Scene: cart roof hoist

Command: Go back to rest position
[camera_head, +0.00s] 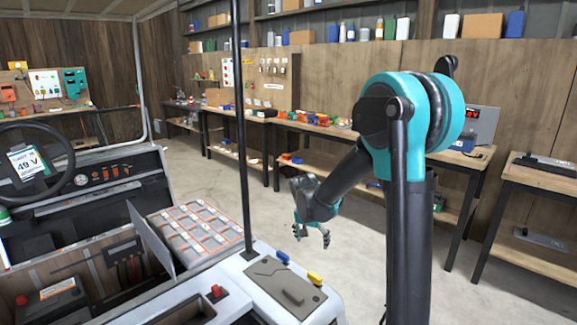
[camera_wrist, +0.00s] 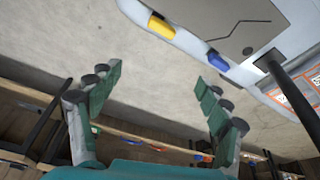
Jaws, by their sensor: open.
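My gripper (camera_head: 312,238) hangs in the free space between the cart and the workbenches in the head view, pointing down. In the wrist view its two fingers (camera_wrist: 158,82) are spread apart with only bare floor between them, so it is open and empty. My arm is folded, with the elbow high and the forearm reaching down to the left. The gripper is to the right of the cart (camera_head: 235,268) and apart from it.
A black post (camera_head: 242,130) rises from the cart. Workbenches (camera_head: 310,127) line the back wall. Another bench (camera_head: 545,180) stands at the right. Concrete floor (camera_head: 270,215) lies clear between.

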